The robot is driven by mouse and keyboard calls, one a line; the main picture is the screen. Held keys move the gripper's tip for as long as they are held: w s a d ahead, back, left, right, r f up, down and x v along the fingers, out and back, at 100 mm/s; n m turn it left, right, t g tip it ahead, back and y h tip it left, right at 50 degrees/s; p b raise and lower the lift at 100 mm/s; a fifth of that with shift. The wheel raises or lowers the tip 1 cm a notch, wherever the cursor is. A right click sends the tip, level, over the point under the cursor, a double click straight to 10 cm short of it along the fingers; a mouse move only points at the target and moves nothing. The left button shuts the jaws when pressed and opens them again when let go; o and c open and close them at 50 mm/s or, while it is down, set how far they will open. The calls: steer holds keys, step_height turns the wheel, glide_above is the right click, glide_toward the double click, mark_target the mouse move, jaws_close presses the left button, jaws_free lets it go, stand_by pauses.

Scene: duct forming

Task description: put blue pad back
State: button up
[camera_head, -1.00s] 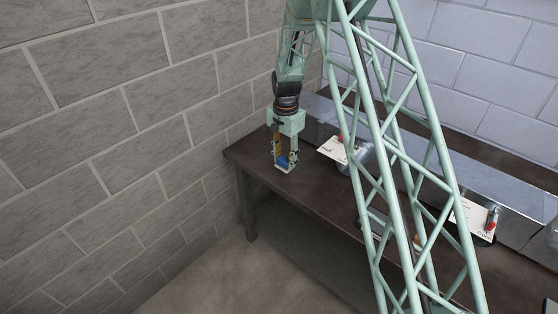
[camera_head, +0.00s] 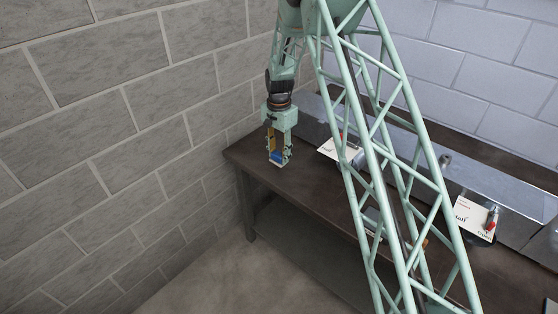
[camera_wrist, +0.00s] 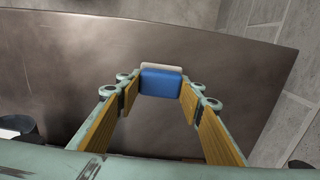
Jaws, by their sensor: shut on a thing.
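The blue pad (camera_wrist: 161,82) is between the fingertips of my gripper (camera_wrist: 160,87) in the wrist view, with a pale flat edge showing behind it. In the head view the pad (camera_head: 276,156) is a small blue patch low in my gripper (camera_head: 278,160). My gripper is shut on the pad and points down over the left end of the dark table (camera_head: 258,166). I cannot tell whether the pad touches the tabletop.
A long grey metal duct (camera_head: 400,165) lies along the back of the table. White cards (camera_head: 340,151) with red parts beside them stand along it. A brick wall (camera_head: 110,130) is close on the left. My lattice arm hides the table's middle.

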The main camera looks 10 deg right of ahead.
mark_target(279, 160)
steer(key=shift+f, duration=1.45)
steer(key=shift+f, duration=0.15)
steer(key=o, duration=1)
steer(key=shift+o, duration=0.2)
step_height(279, 160, up, 11)
steer(key=shift+f, duration=0.1)
steer(key=shift+r, duration=0.75)
